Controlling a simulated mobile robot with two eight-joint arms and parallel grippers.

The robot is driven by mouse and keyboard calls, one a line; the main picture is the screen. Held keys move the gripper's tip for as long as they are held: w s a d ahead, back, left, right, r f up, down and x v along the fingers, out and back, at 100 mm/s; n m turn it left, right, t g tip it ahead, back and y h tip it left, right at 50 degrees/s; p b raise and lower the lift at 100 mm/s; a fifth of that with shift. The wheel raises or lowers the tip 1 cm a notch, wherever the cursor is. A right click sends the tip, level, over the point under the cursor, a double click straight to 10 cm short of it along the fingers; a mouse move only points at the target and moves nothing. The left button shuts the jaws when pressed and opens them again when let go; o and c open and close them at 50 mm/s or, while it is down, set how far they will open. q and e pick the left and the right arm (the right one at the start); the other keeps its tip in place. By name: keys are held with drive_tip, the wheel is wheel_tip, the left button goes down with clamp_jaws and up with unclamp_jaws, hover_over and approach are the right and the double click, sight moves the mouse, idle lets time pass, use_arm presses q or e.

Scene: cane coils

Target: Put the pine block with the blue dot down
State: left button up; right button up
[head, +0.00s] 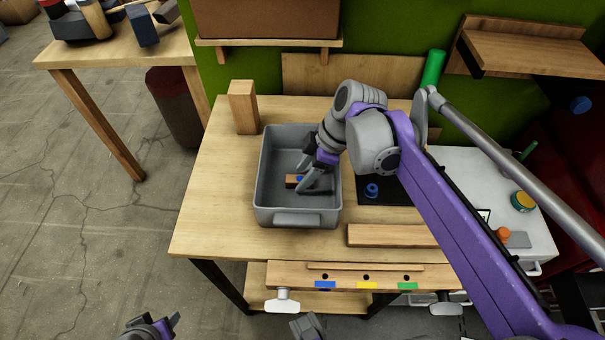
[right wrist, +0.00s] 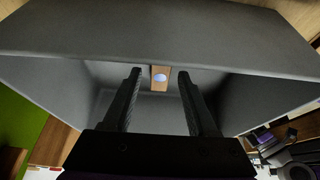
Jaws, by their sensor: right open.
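The pine block with the blue dot (head: 291,181) lies inside the grey bin (head: 297,218), near its middle. My right gripper (head: 304,176) reaches down into the bin from the right, its fingers beside the block and partly covering it. In the right wrist view the block (right wrist: 160,84) shows between the two spread fingertips (right wrist: 160,73), with a gap on each side. The right gripper is open and holds nothing. My left gripper (head: 160,325) is at the bottom edge, away from the table, and its jaw gap is unclear.
The bin stands on a wooden table (head: 215,215). An upright wooden block (head: 243,107) stands behind its left corner. A black mat with a blue knobbed piece (head: 372,190) and a plank (head: 390,236) lie to the right. The table is bare left of the bin.

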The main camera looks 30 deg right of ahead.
drive_tip(key=p+v, duration=0.1)
drive_tip(key=v, duration=1)
drive_tip(key=shift+p, duration=0.35)
drive_tip(key=shift+s+r, duration=0.1)
drive_tip(key=shift+r, duration=0.05)
drive_tip(key=shift+c, duration=0.6)
